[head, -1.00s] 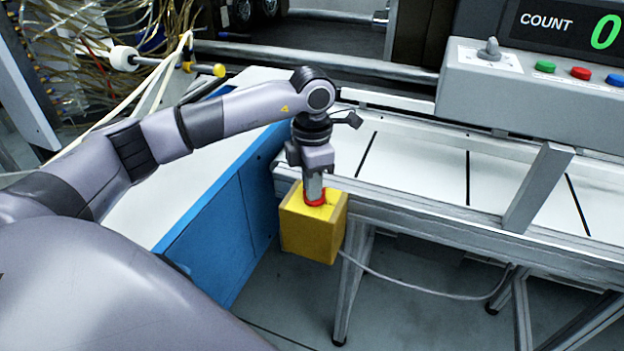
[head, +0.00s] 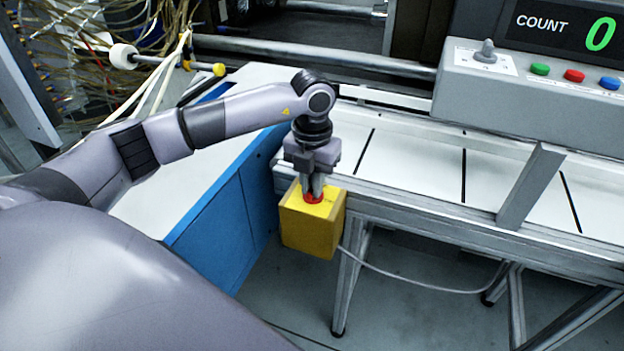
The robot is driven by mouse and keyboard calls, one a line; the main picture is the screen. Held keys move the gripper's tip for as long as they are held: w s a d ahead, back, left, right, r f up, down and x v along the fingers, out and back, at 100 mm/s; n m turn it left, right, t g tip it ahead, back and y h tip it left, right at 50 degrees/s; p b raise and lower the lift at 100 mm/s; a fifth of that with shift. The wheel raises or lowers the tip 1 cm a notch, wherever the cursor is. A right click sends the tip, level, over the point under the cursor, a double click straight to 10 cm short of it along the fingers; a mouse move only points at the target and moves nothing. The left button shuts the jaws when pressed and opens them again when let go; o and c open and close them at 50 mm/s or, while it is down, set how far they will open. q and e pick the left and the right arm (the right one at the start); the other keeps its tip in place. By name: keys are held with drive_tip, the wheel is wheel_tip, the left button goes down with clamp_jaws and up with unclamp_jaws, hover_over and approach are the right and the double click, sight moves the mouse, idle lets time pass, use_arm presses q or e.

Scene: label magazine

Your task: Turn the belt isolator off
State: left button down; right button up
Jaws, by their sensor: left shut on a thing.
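The belt isolator is a yellow box (head: 308,232) fixed at the left end of the conveyor frame, with a red rotary part (head: 314,198) on its top face. My left gripper (head: 313,193) points down from above the box, its fingers shut on the red part. The fingers hide much of the red part, so its exact angle cannot be told. My right gripper is not in view.
A grey control panel (head: 540,85) with a selector knob, green, red and blue buttons and a COUNT display reading 0 stands at the upper right. The white conveyor bed (head: 410,165) runs to the right. A blue cabinet (head: 215,220) stands left of the box. A grey cable hangs below.

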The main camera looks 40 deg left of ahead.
use_arm(q)
drive_tip(key=shift+n, duration=0.5)
drive_tip(key=c, duration=1.2)
unclamp_jaws()
drive_tip(key=shift+o, duration=0.2)
drive_tip(key=shift+r, duration=0.1)
wheel_tip(320, 180, up, 7)
drive_tip(key=shift+r, duration=0.1)
drive_tip(key=shift+s+d, duration=0.1)
